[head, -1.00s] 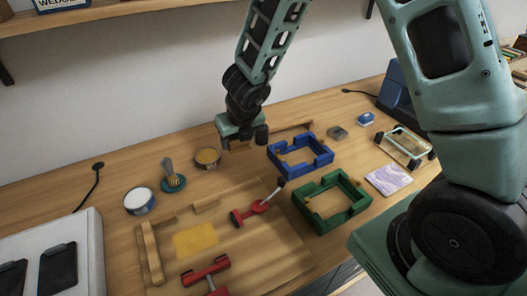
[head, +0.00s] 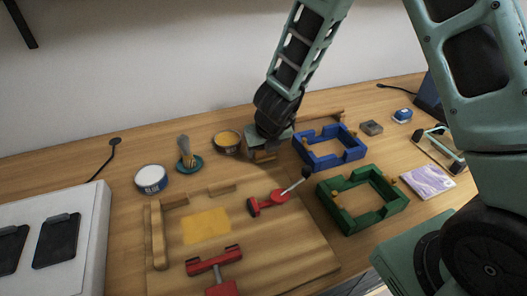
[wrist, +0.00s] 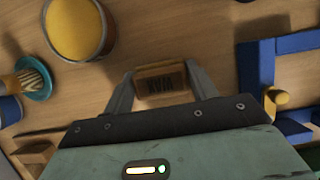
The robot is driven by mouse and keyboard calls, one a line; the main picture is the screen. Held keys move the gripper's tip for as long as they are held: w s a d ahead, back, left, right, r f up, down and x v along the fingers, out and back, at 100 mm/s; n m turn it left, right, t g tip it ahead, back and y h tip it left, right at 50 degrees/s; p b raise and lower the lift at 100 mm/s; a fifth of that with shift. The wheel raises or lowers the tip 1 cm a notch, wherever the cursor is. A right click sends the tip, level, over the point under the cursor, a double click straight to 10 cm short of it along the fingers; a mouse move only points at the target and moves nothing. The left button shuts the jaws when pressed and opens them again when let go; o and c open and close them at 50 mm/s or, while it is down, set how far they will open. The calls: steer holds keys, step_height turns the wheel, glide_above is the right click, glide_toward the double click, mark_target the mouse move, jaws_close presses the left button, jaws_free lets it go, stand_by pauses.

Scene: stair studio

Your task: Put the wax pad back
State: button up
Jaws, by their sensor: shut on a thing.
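The wax pad is a small brown block with dark lettering, seen between the fingertips in the wrist view (wrist: 161,83). My gripper (wrist: 158,88) is shut on it. In the head view the wax pad (head: 262,156) shows just below my gripper (head: 266,151), low over the wooden bench, between an open tin with a yellow-orange filling (head: 228,142) and a blue frame (head: 330,150). I cannot tell whether the pad touches the bench. The fingers partly hide its sides.
A green frame (head: 362,200) and a red toggle clamp (head: 268,202) stand nearer on the bench. A brush in a teal holder (head: 188,160) and a white-topped tin (head: 151,180) are left. A wooden board (head: 285,250) holds a yellow sheet (head: 206,226).

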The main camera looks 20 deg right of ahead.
steer(key=shift+f, duration=0.15)
steer(key=o, duration=0.9)
